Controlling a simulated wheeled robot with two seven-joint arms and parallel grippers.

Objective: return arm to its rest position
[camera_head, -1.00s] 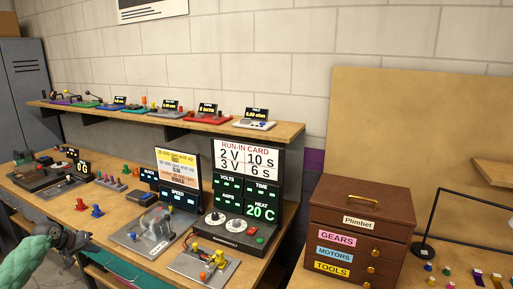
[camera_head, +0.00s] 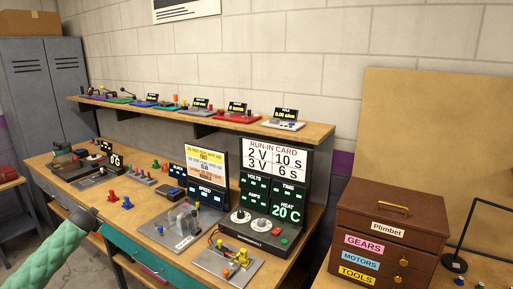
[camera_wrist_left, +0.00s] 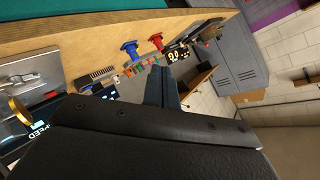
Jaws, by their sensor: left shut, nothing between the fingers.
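My left arm, in a green sleeve, comes in at the lower left of the head view. Its dark left gripper (camera_head: 88,218) is at the front edge of the workbench, in front of the red and blue pegs, and holds nothing. In the left wrist view the two fingers (camera_wrist_left: 162,88) are together, with nothing between them. A red peg (camera_head: 112,197) and a blue peg (camera_head: 127,203) stand on the bench beyond the gripper; both also show in the wrist view, blue (camera_wrist_left: 130,49) and red (camera_wrist_left: 156,41). My right gripper is in neither view.
The workbench (camera_head: 62,172) carries the run-in card panel (camera_head: 276,158), a speed unit (camera_head: 181,226) and a small board of coloured parts (camera_head: 229,262). A shelf (camera_head: 232,126) with several devices runs behind. A wooden drawer box (camera_head: 385,232) stands at right. Floor shows at the lower left.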

